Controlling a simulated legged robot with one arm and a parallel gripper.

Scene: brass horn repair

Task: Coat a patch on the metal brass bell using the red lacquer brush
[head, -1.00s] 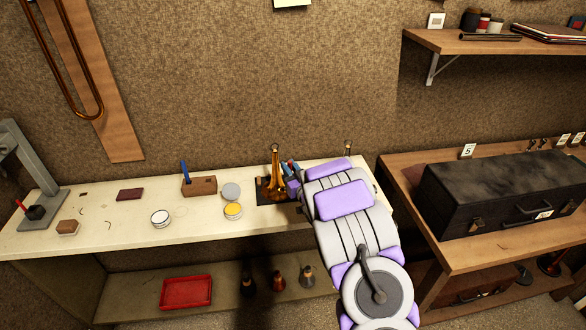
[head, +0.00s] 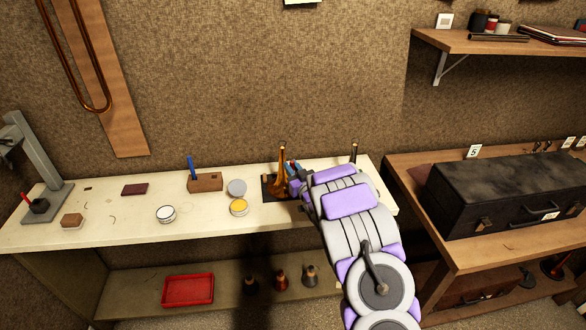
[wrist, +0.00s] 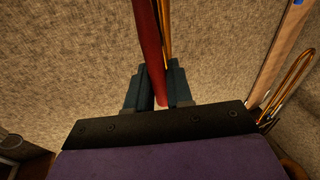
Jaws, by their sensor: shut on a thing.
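The brass bell (head: 282,180) stands upright on a dark mat (head: 268,195) toward the right end of the pale bench. My gripper (head: 294,178) is just right of the bell and overlaps its edge in the head view. In the wrist view my gripper (wrist: 158,88) is shut on the red lacquer brush, whose red handle (wrist: 150,45) runs up out of the top of the picture. The brush's bristles are not in view. A strip of brass, seemingly the bell (wrist: 167,30), shows right beside the handle. I cannot tell whether brush and bell touch.
On the bench (head: 110,225) are a yellow-filled tin (head: 239,206), a grey lid (head: 237,187), a white tin (head: 166,214) and a wooden block (head: 205,183) with a blue tool. A thin upright piece (head: 354,152) stands behind my arm. A black case (head: 500,190) lies to the right.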

